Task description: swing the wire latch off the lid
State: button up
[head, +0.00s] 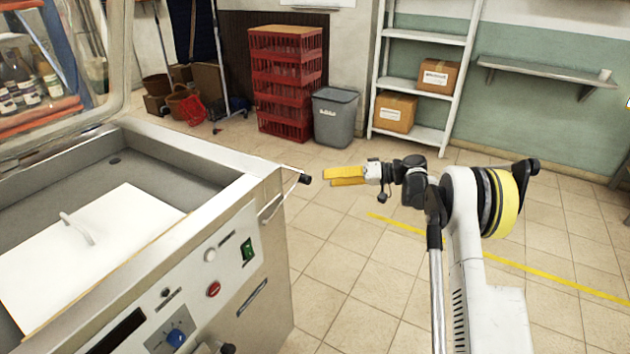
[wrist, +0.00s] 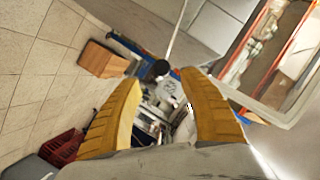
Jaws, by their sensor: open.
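A thin metal rod with a black knob (head: 305,179) sticks out from the back right corner of the steel machine (head: 225,190); I take it to be the wire latch. A bent wire also shows on the machine's right side (head: 271,207). The machine's clear lid (head: 60,75) stands raised at the left. My gripper (head: 326,176) is open, its yellow fingers pointing left at the knob with a small gap. In the wrist view the knob (wrist: 160,68) lies between and just beyond the fingertips (wrist: 163,79). Nothing is held.
The machine's open well holds a white board (head: 120,235) with a handle. Controls cover its front panel. Red crates (head: 285,80), a grey bin (head: 338,118) and a white shelf with cartons (head: 396,112) stand at the back. The tiled floor around my arm is clear.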

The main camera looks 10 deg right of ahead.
jog(key=v, duration=0.4)
jog(key=shift+r, duration=0.1)
